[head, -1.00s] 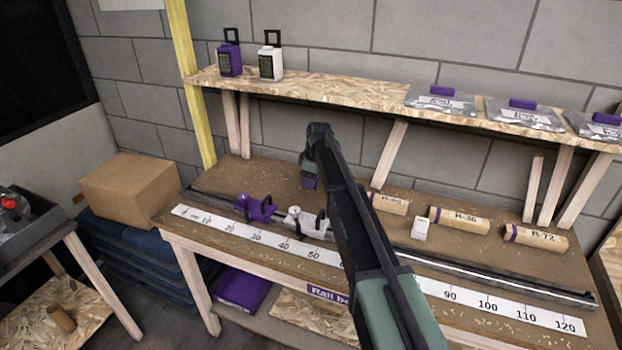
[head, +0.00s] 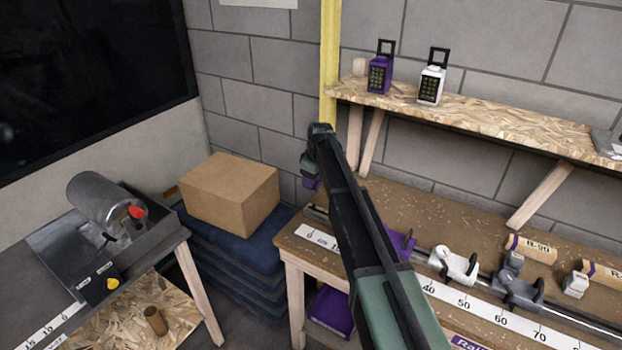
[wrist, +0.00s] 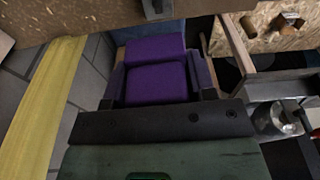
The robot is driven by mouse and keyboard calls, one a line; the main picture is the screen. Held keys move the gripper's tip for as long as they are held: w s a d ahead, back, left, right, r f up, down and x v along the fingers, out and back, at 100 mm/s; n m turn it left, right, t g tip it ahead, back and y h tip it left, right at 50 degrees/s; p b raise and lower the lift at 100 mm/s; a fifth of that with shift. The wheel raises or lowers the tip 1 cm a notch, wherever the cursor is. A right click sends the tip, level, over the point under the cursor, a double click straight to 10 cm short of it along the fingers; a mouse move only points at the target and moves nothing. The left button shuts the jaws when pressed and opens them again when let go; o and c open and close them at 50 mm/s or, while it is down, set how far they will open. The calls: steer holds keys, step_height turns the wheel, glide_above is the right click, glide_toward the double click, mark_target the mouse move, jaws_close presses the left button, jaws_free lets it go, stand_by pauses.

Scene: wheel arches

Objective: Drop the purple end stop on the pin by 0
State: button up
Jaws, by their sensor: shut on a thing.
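My gripper (head: 311,172) is shut on the purple end stop (head: 312,184), which shows as a small purple patch below the jaws in the head view. In the wrist view the end stop (wrist: 156,82) is a purple block with a step, between the two dark fingers. It is held in the air near the left end of the bench, by the 0 end of the white scale (head: 318,238). The dark rail's end (head: 316,212) shows just below it. I cannot make out the pin by 0. My arm hides part of the scale and rail.
On the rail are a purple carriage (head: 402,244), a white one (head: 454,266) and a grey one (head: 516,286). A cardboard box (head: 230,194) on blue stacked pads stands left of the bench. A yellow post (head: 330,70) rises behind my gripper.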

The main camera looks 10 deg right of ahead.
steer(key=shift+w+a, duration=0.1)
steer(key=shift+a, duration=0.05)
steer(key=shift+s+d, duration=0.25)
steer(key=shift+d, duration=0.1)
steer(key=shift+f, duration=0.2)
step_height(320, 180, down, 10)
steer(key=b, duration=1)
steer(key=shift+a+r, duration=0.1)
steer(key=shift+r, duration=0.1)
steer(key=shift+f, duration=0.2)
steer(key=o, duration=1)
steer(key=shift+o, duration=0.2)
